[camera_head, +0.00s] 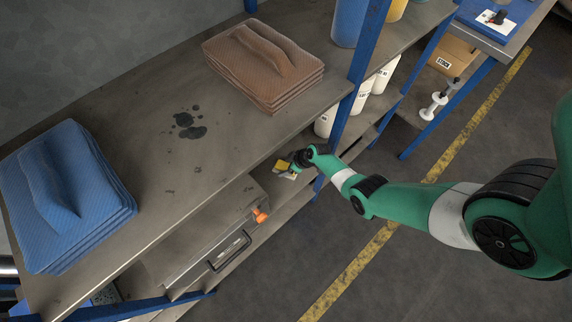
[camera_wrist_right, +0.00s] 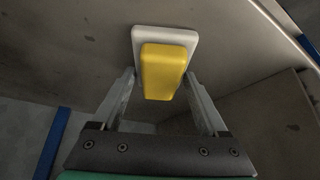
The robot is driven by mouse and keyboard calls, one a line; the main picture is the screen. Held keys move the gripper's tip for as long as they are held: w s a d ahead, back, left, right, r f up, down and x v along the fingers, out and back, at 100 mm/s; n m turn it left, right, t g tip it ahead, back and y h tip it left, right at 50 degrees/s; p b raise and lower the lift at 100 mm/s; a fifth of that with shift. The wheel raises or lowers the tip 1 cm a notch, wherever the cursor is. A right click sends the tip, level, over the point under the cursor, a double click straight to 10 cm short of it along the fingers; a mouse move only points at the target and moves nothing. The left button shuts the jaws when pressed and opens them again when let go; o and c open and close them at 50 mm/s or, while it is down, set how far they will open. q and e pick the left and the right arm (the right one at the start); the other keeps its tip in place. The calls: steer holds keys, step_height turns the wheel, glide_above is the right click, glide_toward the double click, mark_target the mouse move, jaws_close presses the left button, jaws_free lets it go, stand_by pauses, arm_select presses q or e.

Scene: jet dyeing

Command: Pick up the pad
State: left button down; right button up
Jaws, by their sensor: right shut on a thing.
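The pad (camera_wrist_right: 165,68) has a yellow block on a white base. In the right wrist view it sits between the two grey fingers of my right gripper (camera_wrist_right: 161,84). The gripper is shut on it. In the head view my right gripper (camera_head: 286,167) is at the lower shelf, below the front edge of the upper shelf, and the pad shows as a small yellow and white patch (camera_head: 291,175) at its tip. Whether the pad touches the shelf surface, I cannot tell. My left gripper is not in view.
A stack of blue cloth (camera_head: 62,195) and a stack of brown cloth (camera_head: 262,62) lie on the upper shelf (camera_head: 165,165). A metal case (camera_head: 215,235) with an orange part is left of my right gripper. A blue post (camera_head: 366,55) and white bottles (camera_head: 362,92) stand near my right arm.

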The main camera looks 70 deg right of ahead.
mark_target(281, 164)
steer(key=shift+r+p, duration=0.45)
steer(key=shift+r, duration=0.15)
step_height(281, 164, up, 3)
steer(key=p, duration=0.2)
steer(key=shift+s+a+r+p, duration=0.1)
steer(key=shift+s+p, duration=0.05)
steer(key=shift+p, duration=0.15)
steer(key=s+r+p, duration=0.1)
steer(key=s+a+r+p, duration=0.1)
steer(key=r+p, duration=0.1)
steer(key=s+a+r+p, duration=0.1)
steer(key=p, duration=0.1)
steer(key=shift+r, duration=0.4)
steer(key=s+a+r+p, duration=0.3)
steer(key=s+a+p, duration=0.1)
steer(key=s, duration=0.4)
steer(key=shift+s+a+r, duration=0.25)
steer(key=shift+a+r, duration=0.15)
steer(key=shift+a, duration=0.35)
